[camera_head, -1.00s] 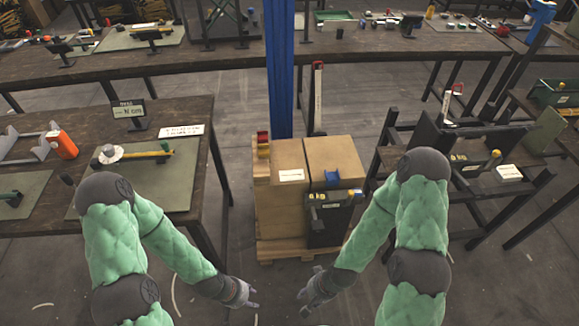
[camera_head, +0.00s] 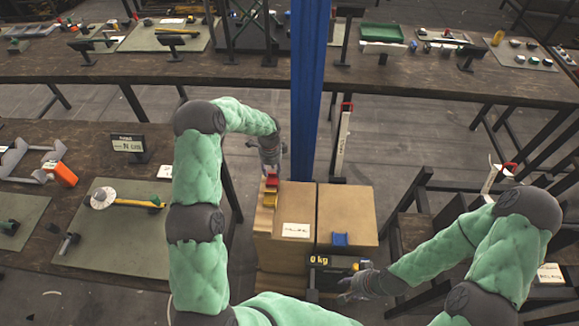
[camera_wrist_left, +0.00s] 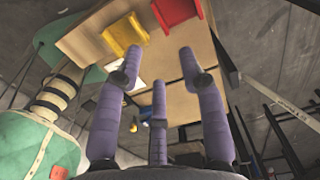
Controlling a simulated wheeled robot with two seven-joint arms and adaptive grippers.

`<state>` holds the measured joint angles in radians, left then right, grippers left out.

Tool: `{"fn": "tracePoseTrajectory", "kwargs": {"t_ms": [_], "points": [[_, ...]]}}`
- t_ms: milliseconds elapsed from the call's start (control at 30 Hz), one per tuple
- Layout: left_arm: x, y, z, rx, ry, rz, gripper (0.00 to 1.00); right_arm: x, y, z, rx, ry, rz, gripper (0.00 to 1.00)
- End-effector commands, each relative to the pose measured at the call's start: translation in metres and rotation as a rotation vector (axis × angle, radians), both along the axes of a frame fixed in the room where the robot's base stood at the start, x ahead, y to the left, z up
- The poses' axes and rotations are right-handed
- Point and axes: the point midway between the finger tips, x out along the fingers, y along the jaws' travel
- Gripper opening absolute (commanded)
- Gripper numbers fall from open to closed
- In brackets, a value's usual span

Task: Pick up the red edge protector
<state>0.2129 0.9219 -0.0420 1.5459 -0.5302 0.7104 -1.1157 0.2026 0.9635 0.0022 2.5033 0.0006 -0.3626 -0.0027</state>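The red edge protector (camera_head: 271,181) sits at the far left edge of the cardboard boxes' top, behind the yellow edge protector (camera_head: 269,199). In the left wrist view, the red protector (camera_wrist_left: 175,11) is at the top, with the yellow one (camera_wrist_left: 126,33) to its left. My left gripper (camera_head: 272,171) is just above the red protector in the head view. Its fingers (camera_wrist_left: 158,66) are spread and empty in the left wrist view, and the protector lies beyond their tips. My right gripper (camera_head: 352,285) has spread fingers and is empty, in front of the boxes.
The boxes (camera_head: 345,208) carry a label (camera_head: 296,230) and a blue edge protector (camera_head: 340,240). A scale display (camera_head: 319,260) stands in front. A blue post (camera_head: 309,90) rises close behind the boxes. A workbench (camera_head: 40,145) is at left.

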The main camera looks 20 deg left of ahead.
Motion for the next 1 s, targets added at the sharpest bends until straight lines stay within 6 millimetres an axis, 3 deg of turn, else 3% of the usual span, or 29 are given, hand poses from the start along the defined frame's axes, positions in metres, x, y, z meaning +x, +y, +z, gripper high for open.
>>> {"fn": "tracePoseTrajectory", "kwargs": {"t_ms": [300, 567, 833, 1000], "points": [[0.001, 0.003, -0.04, 0.007, 0.005, -0.012, 0.4, -0.001, 0.0, -0.008, 0.0, 0.002, 0.001, 0.4], [0.001, 0.004, -0.057, 0.006, 0.002, -0.01, 0.4, 0.0, 0.0, -0.011, 0.0, 0.001, 0.0, 0.4], [-0.002, 0.007, -0.094, 0.005, 0.004, -0.01, 0.4, 0.0, 0.0, -0.021, 0.0, 0.001, 0.0, 0.4], [-0.001, 0.007, -0.105, 0.005, 0.001, -0.009, 0.4, 0.0, 0.0, -0.023, 0.0, 0.001, 0.0, 0.4]]}}
